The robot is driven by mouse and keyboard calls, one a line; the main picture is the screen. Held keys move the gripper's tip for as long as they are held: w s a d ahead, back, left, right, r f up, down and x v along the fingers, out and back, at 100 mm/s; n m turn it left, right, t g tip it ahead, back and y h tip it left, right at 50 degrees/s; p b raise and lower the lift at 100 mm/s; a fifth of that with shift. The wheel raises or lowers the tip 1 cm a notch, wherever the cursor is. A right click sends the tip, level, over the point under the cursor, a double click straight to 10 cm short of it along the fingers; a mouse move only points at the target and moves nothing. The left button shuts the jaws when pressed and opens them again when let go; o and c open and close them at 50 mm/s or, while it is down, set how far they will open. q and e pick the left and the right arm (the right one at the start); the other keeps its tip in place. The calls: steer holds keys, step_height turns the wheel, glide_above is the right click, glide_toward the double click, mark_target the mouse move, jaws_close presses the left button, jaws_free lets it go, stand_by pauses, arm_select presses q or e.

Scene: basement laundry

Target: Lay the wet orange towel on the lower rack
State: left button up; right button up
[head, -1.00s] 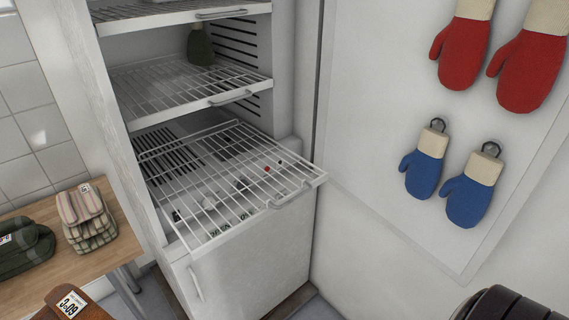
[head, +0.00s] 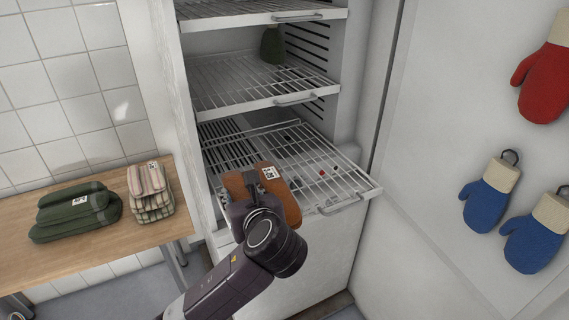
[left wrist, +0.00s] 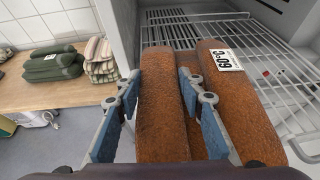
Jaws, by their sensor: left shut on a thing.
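The orange-brown folded towel (head: 287,204) has a white tag on top. My left gripper (head: 252,190) is shut on it, and in the left wrist view the gripper (left wrist: 160,82) has one finger on the towel's outer side and the other in the gap between its two folds (left wrist: 238,105). The lower rack (head: 345,183) is a white wire shelf pulled out from the cabinet. The towel is over the rack's front left part; I cannot tell whether it touches the wires. My arm hides the rack's front left corner. My right gripper is not in view.
The middle rack (head: 240,92) above is pushed in, with a dark green object (head: 272,46) on it. A wooden table (head: 100,245) at left holds green folded towels (head: 75,208) and a striped stack (head: 150,190). Mitts hang on the right wall.

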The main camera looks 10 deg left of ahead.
mark_target(271, 180)
arm_select(q)
steer(key=shift+n+y, duration=0.4)
steer(key=shift+y, duration=0.1)
steer(key=w+r, duration=0.1)
steer(key=w, duration=0.2)
steer(key=w+a+r, duration=0.1)
steer(key=w+r, duration=0.1)
steer(key=w, duration=0.1)
steer(key=w+a+r+p, duration=0.1)
steer(key=w+r, duration=0.1)
steer(key=w, duration=0.1)
steer(key=shift+w+a+r, duration=0.25)
steer(key=shift+w, duration=0.1)
step_height(271, 180, down, 5)
steer(key=shift+w+a+f, duration=0.1)
steer(key=shift+f, duration=0.1)
steer(key=shift+f+p, duration=0.35)
steer(key=shift+f, duration=1.9)
steer(key=o, duration=1.3)
steer(key=v, duration=1.1)
steer(key=shift+w+r+b, duration=0.15)
steer(key=shift+w+b, duration=0.05)
steer(key=shift+b, duration=0.1)
steer(key=shift+s+d+r, duration=0.25)
steer(key=shift+s+d, duration=0.15)
steer(key=shift+s, duration=0.15)
